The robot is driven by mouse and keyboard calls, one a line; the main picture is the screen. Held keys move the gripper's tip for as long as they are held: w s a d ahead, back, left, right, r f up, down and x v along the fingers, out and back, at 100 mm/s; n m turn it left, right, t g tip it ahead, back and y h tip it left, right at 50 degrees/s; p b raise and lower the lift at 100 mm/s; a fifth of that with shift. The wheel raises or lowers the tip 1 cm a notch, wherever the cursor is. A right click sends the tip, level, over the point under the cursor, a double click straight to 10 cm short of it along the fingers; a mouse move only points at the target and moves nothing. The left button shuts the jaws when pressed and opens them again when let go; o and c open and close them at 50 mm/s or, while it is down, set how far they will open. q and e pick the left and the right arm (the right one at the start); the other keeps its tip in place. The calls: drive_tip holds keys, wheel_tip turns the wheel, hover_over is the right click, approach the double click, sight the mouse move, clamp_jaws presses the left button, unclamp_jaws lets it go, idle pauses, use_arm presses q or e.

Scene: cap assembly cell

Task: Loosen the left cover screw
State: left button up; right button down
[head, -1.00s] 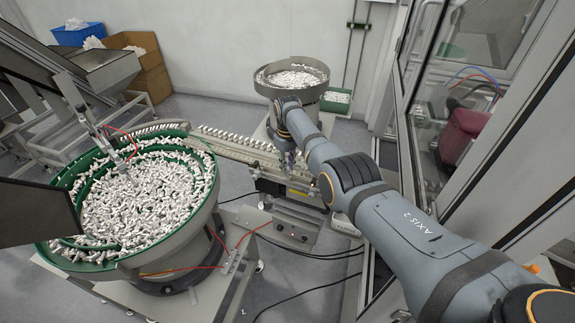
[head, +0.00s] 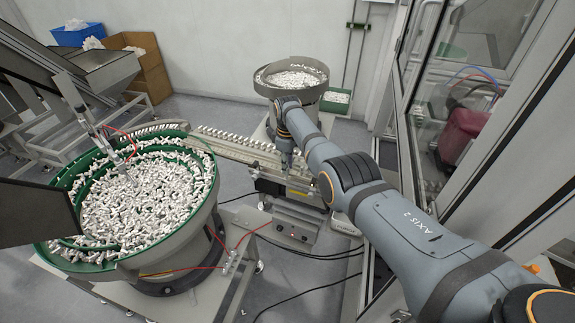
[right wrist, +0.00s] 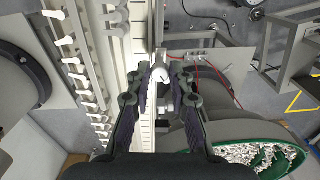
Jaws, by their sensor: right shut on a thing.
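My right gripper (head: 287,158) is over the feed track (head: 236,150), pointing down, with my own arm hiding part of the spot. In the right wrist view its two dark fingers (right wrist: 160,80) are closed in on a small pale, rounded piece (right wrist: 161,73) beside the track rail. It looks like the head of the left cover screw, but it is small and its thread is hidden. The cover under it is hard to make out. My left gripper is not in view.
A green-rimmed bowl feeder (head: 62,183) full of white caps stands at the left. A smaller metal bowl (head: 262,86) stands behind the track. A glazed machine frame (head: 408,130) bounds the right. Red and black cables run below the track.

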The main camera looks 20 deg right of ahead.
drive_tip(key=c, duration=1.2)
unclamp_jaws()
drive_tip(key=shift+r, duration=0.1)
wheel_tip(320, 180, up, 12)
